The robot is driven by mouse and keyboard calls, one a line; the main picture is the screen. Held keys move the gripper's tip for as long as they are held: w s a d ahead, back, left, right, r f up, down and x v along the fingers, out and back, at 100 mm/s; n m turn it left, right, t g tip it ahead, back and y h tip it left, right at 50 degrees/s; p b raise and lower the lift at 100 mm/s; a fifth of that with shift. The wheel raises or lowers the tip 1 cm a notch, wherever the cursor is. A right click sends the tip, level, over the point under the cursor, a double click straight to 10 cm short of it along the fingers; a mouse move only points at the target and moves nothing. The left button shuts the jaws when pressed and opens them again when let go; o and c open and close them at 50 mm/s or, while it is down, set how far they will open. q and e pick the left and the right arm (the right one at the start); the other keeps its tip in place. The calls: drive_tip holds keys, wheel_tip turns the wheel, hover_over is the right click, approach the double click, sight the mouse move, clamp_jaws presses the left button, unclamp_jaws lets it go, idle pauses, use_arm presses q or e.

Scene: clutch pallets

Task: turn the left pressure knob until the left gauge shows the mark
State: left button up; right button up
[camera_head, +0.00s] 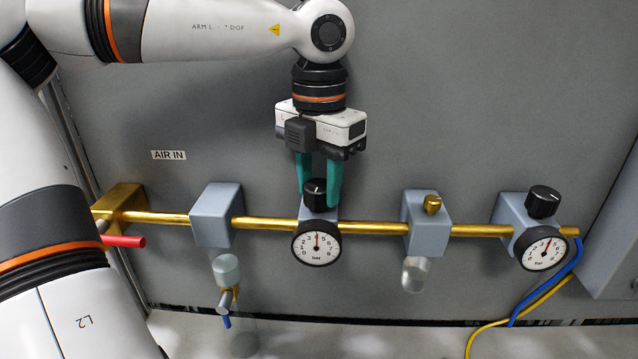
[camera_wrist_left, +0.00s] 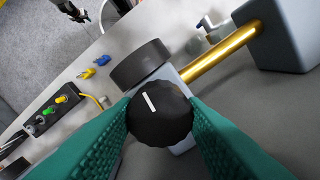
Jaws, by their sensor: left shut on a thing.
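The left pressure knob (camera_head: 316,195) is black and sits on top of a grey regulator block on the brass pipe. My left gripper (camera_head: 320,190) comes down from above, its green fingers on both sides of the knob, shut on it. In the left wrist view the knob (camera_wrist_left: 160,112) shows a white line on its top, tilted up and left, between the fingers. The left gauge (camera_head: 317,242) has a white face below the knob; its needle points about straight up. Any mark on its face is too small to make out.
A second black knob (camera_head: 542,201) and right gauge (camera_head: 543,249) stand at the right. A red handle (camera_head: 123,241) is at the pipe's left end. A grey block with a brass knob (camera_head: 432,204) stands between the gauges. Blue and yellow hoses hang at right.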

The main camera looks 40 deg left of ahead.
sight(318, 185)
use_arm(q)
drive_tip(key=shift+r+m, duration=0.1)
drive_tip(key=shift+m, duration=1)
drive_tip(key=o, duration=1)
drive_tip(key=shift+r+b, duration=0.3)
drive_tip(key=shift+r, duration=0.1)
wheel_tip(318, 185, up, 11)
drive_tip(key=shift+r+b, duration=0.1)
drive_tip(key=shift+b, duration=0.5)
